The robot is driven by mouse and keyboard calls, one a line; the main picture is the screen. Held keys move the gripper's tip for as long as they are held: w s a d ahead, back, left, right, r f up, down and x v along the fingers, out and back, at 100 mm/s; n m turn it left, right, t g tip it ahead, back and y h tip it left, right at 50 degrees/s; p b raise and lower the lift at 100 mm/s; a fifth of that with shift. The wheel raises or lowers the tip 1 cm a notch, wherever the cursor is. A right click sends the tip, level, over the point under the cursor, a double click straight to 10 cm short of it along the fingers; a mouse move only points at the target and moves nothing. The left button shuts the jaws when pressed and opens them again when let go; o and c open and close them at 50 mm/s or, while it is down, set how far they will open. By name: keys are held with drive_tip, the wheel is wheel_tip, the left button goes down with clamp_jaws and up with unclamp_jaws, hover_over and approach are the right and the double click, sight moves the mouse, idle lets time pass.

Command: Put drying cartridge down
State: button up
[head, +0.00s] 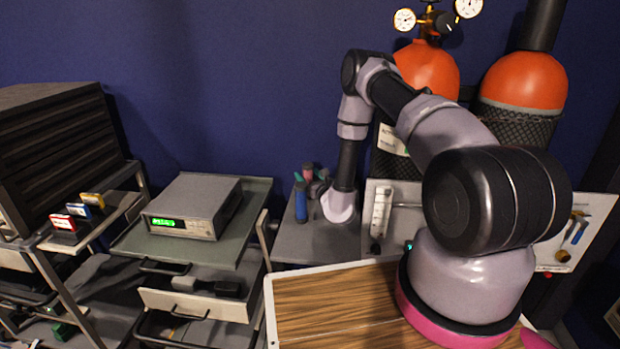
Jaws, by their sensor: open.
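My arm reaches over to the small grey table (288,240) at the back. My gripper (318,187), small and dark beyond the pale wrist, is open, low over the table. Beside it on the left is a cluster of small cylinders: an upright blue one (300,204), a teal-topped one (298,177) and a reddish one (308,170). I cannot tell which is the drying cartridge. The wrist and the small scale hide the fingertips and any contact with the cylinders.
A bench meter (192,206) with a green display stands on a cart with an open drawer (195,301). A flowmeter panel (381,215) is right of the wrist. Orange gas cylinders (524,82) stand behind. A wood-topped surface (330,305) is clear in front.

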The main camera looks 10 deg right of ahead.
drive_tip(key=v, duration=1.2)
